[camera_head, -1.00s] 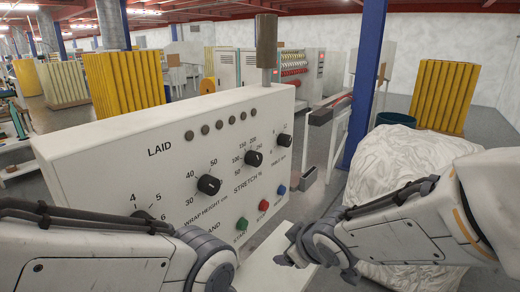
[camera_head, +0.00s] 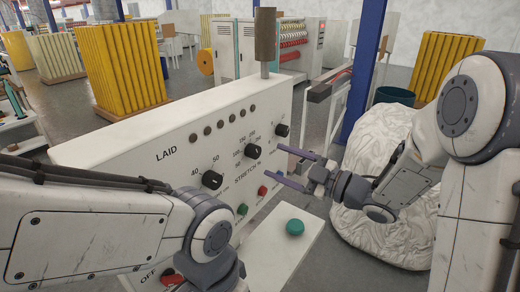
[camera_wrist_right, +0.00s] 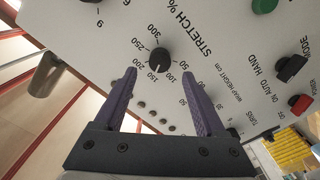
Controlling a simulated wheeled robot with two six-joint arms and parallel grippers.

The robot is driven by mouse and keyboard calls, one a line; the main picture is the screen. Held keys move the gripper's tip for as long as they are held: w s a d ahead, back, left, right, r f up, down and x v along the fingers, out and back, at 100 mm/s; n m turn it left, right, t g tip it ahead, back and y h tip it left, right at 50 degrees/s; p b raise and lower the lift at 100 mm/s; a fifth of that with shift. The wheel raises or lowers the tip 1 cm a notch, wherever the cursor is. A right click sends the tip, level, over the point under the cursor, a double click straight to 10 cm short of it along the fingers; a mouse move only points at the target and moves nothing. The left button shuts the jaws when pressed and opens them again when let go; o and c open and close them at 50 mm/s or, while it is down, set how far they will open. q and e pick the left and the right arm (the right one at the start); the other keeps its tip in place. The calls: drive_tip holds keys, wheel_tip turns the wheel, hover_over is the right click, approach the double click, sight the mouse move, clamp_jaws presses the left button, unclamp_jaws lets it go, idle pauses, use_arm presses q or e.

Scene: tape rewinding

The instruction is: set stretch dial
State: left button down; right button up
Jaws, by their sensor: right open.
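The stretch dial (camera_head: 253,151) is a black round knob on the white sloping control panel (camera_head: 120,140), with "STRETCH %" printed beside it. In the right wrist view the dial (camera_wrist_right: 160,60) appears upside down, ringed by numbers from 50 to 300; its mark seems to face near 150. My right gripper (camera_head: 280,165) is open and empty, to the right of the dial in the head view. In the right wrist view its two purple fingers (camera_wrist_right: 165,85) point at the panel, with the dial between and just beyond their tips. My left gripper is hidden below the frame.
Other knobs sit on the panel: a wrap height dial (camera_head: 211,179) and a table dial (camera_head: 282,130). A green button (camera_head: 242,210) and a red button (camera_head: 262,190) lie below. A teal mushroom button (camera_head: 295,227) tops a white box. A wrapped pale bale (camera_head: 365,200) stands right.

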sight(257, 155)
drive_tip(key=p+x, duration=0.2)
drive_tip(key=x, duration=0.4)
drive_tip(key=shift+w+a, duration=0.1)
drive_tip(key=shift+a, duration=0.1)
drive_tip(key=shift+c, duration=0.3)
clamp_jaws()
drive_tip(key=shift+m, duration=0.4)
drive_tip(key=m, duration=0.3)
drive_tip(key=shift+m, duration=0.3)
drive_tip(key=m+p, duration=0.1)
drive_tip(key=m, duration=0.3)
drive_tip(key=shift+f+m+p, duration=0.1)
drive_tip(key=shift+m+p, duration=0.3)
